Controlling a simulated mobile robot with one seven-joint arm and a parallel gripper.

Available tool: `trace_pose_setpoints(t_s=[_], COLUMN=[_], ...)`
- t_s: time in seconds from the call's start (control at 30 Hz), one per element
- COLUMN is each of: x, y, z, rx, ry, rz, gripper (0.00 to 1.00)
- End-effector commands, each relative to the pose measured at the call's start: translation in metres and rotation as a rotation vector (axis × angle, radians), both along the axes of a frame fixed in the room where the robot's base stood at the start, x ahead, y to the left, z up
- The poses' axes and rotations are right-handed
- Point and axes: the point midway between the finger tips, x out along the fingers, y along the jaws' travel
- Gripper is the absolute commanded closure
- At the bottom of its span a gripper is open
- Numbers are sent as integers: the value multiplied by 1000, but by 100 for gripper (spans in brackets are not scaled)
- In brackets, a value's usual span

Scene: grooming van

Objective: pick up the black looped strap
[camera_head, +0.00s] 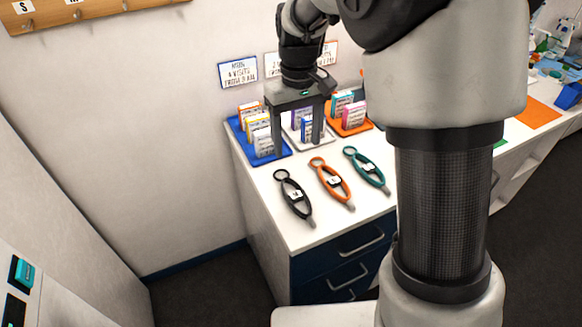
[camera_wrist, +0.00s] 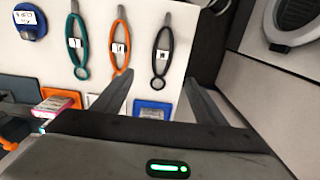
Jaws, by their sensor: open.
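The black looped strap (camera_head: 304,210) lies flat on the white counter at the left end of a row of three looped straps. It has a small ring at its wall end, a white tag and a grey tip toward the counter's front. In the wrist view the black strap (camera_wrist: 170,42) is the rightmost of the row, with its ring near the space between my fingers. My gripper (camera_head: 298,150) is open and empty, pointing down above the counter, on the wall side of the strap. My gripper's fingers also show in the wrist view (camera_wrist: 158,80).
An orange strap (camera_head: 344,188) and a teal strap (camera_head: 379,178) lie to the right of the black one. Blue (camera_head: 272,160), white and orange (camera_head: 349,131) trays with small packets stand along the wall, close to my fingers. Drawers (camera_head: 347,278) are below the counter.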

Motion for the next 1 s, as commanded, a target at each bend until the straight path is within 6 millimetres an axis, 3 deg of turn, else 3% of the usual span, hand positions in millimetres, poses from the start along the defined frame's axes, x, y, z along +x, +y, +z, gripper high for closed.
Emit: trace_pose_setpoints(t_s=[0.5,0.77,1.0], x=[-2,-2,-11], y=[0,0,2], z=[-102,-121,-156], rx=[-2,0,-2], ry=[5,1,5], rz=[-2,0,-2], gripper=[34,34,34])
